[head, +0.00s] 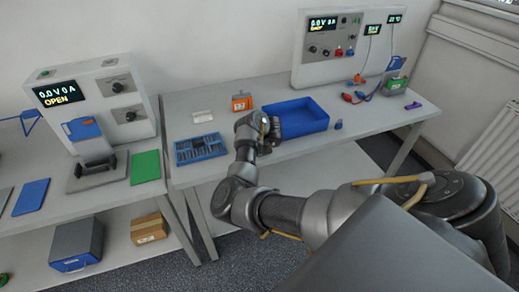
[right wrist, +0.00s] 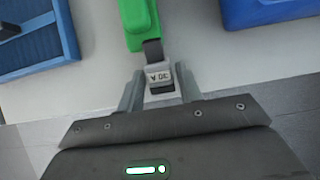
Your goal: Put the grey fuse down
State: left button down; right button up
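The grey fuse (right wrist: 158,76), a small light grey block with dark lettering, sits between the fingertips of my right gripper (right wrist: 159,84) in the right wrist view. The fingers look closed on its sides. A dark piece and a green body (right wrist: 139,16) show just beyond it; I cannot tell whether they touch the fuse. In the head view my right gripper (head: 268,136) is at the front of the middle table, between the blue slotted tray (head: 201,158) and the blue bin (head: 301,129). The fuse cannot be made out there. My left gripper is not in view.
A white block (head: 202,117) and an orange box (head: 242,102) stand behind the slotted tray. A small blue item (head: 338,125) is right of the bin. A cycler panel (head: 327,48) stands at the back. Bare table (head: 375,113) lies further right.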

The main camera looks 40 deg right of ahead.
jog(key=shift+o, duration=1)
jog(key=shift+r, duration=0.1)
jog(key=shift+r, duration=0.15)
jog(key=p+v, duration=0.7)
jog(key=v, duration=0.5)
jog(key=shift+r+p, duration=0.2)
jog(key=shift+p, duration=0.1)
